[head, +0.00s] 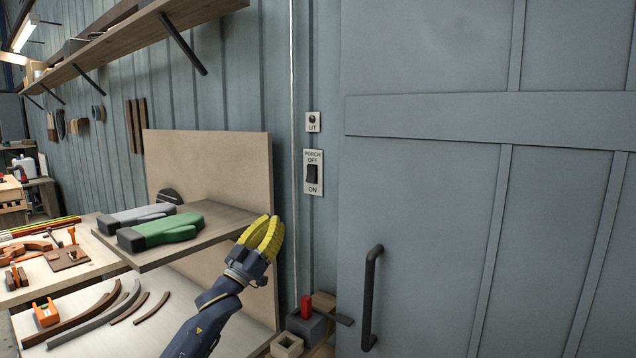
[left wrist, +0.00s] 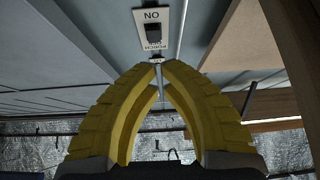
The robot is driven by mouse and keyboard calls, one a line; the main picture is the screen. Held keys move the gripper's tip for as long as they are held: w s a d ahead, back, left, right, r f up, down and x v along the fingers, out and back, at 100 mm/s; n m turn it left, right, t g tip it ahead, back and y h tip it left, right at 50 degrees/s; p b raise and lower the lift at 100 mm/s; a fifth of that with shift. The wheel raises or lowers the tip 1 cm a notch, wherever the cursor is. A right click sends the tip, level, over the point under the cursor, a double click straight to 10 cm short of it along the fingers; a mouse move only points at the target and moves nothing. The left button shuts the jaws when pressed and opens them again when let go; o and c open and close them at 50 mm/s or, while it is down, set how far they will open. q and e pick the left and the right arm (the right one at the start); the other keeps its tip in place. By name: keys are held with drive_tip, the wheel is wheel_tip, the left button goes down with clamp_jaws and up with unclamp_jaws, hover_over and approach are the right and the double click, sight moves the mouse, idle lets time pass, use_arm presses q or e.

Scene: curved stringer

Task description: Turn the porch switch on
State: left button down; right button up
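The porch switch (head: 313,174) is a black rocker on a pale wall plate (head: 314,192), with PORCH and OFF above it and ON below. I cannot clearly tell which way the rocker is tipped. In the left wrist view the switch (left wrist: 154,33) shows upside down, beyond the fingertips. Above the plate in the head view is a small LIT plate with a dark round lamp (head: 312,119). My left gripper (head: 271,219), with yellow ribbed fingers, is below and left of the switch, apart from it. Its fingertips (left wrist: 156,66) are together with nothing visible between them. My right gripper is not in view.
A grey door with a dark handle (head: 371,290) stands right of the switch. A wooden shelf (head: 222,222) with green and grey gloves (head: 160,231) lies left of my gripper, before a tan board (head: 225,160). A red object (head: 306,307) is low by the door.

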use_arm(q)
drive_tip(key=shift+m+h, duration=0.4)
drive_tip(key=shift+m, duration=0.1)
drive_tip(key=r, duration=0.4)
drive_tip(key=shift+s+d, duration=0.3)
drive_tip(key=shift+d, duration=0.05)
approach(310, 169)
wheel_tip(310, 169, up, 4)
drive_tip(key=w+d, duration=0.2)
drive_tip(key=shift+w+d+f, duration=0.15)
drive_tip(key=shift+w, duration=0.25)
drive_tip(key=shift+w+d+f, duration=0.15)
drive_tip(key=shift+w+d, duration=0.05)
drive_tip(key=shift+w, duration=0.25)
